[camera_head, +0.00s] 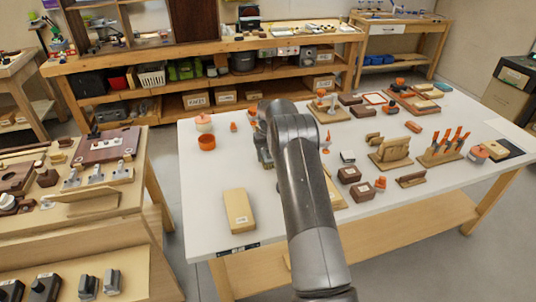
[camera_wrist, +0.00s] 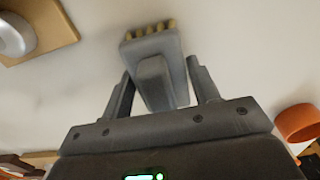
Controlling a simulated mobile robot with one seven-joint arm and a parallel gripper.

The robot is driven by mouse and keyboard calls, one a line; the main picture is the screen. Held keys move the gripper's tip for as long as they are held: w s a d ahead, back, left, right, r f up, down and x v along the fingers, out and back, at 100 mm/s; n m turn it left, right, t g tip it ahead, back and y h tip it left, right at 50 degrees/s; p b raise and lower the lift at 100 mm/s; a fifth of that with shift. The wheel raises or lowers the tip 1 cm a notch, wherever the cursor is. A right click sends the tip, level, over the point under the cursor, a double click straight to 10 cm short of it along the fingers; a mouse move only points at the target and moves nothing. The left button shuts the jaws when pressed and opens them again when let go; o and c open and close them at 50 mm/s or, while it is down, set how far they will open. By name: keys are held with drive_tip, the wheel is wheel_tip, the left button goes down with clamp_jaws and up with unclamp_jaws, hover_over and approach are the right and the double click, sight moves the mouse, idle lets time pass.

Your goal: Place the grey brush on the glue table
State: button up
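The grey brush (camera_wrist: 158,75), a grey block with a row of yellow bristle tufts along its far edge, sits between my two fingers in the wrist view. In the head view my gripper (camera_head: 264,148) is mostly hidden behind my arm, over the white table (camera_head: 205,222). No readable label shows which table is the glue table.
An orange cup (camera_head: 207,142) stands left of my gripper; the wrist view shows an orange cup (camera_wrist: 297,122) too. A tan block (camera_head: 239,208) lies near the front. Brown blocks and tool racks fill the right side. A wooden bench (camera_head: 150,190) stands left across a gap.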

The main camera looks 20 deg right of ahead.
drive_tip(key=o, duration=0.3)
wheel_tip(320, 180, up, 12)
drive_tip(key=shift+r, duration=0.25)
wheel_tip(320, 180, up, 6)
hover_over(266, 159)
drive_tip(key=s+a+r+t, duration=0.1)
drive_tip(key=s+a+r, duration=0.2)
drive_tip(key=s+r, duration=0.6)
drive_tip(key=s+a+r+t, duration=0.25)
drive_tip(key=s+r, duration=0.45)
drive_tip(key=s, duration=0.4)
drive_tip(key=s+a+f, duration=0.1)
drive_tip(key=s, duration=0.8)
drive_tip(key=s+a+f+t, duration=0.1)
drive_tip(key=s+f, duration=0.1)
drive_tip(key=s, duration=0.7)
drive_tip(key=s+a+f+t, duration=0.1)
drive_tip(key=s+a+f, duration=0.1)
drive_tip(key=s, duration=0.8)
drive_tip(key=shift+s, duration=0.1)
